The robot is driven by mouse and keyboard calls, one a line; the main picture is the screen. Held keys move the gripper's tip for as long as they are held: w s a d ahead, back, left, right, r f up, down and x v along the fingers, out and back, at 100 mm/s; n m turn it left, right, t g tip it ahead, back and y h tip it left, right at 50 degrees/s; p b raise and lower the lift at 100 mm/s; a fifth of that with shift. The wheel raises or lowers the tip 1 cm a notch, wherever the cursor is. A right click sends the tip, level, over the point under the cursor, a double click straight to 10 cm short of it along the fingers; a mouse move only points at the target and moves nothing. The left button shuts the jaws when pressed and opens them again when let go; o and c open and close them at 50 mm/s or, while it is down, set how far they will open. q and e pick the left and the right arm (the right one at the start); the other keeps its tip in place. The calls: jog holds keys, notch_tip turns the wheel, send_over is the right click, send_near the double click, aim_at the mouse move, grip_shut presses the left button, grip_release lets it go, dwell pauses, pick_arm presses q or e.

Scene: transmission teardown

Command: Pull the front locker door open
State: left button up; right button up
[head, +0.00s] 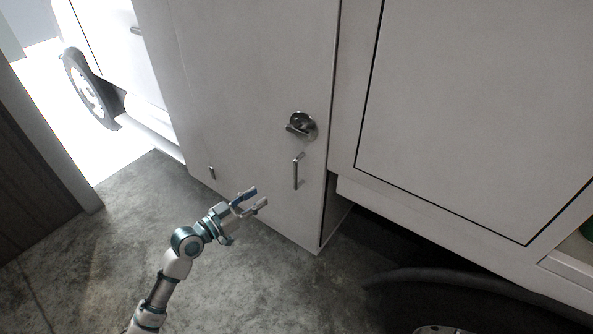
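The front locker door (250,90) is a tall pale panel in the middle of the head view. It looks closed. It carries a round metal latch (301,125) and, below that, a thin upright bar handle (296,171). My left gripper (260,197) is open and empty, with its two fingers apart. In the picture it is below and to the left of the bar handle, apart from it. My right gripper is not in view.
A wide pale panel (470,110) stands to the right, with a dark gap and a tyre (450,283) beneath it. A dark wall (40,170) is at the left. The concrete floor (110,230) is clear around my arm. Another wheel (88,88) shows at the upper left.

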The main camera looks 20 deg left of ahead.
pick_arm(q)
jog(key=p, duration=0.3)
send_over(296, 186)
jog(key=shift+w, duration=0.35)
jog(key=shift+f, duration=0.1)
jog(key=shift+a, duration=0.1)
jog(key=shift+a, duration=0.1)
jog(key=shift+c, duration=0.4)
grip_shut()
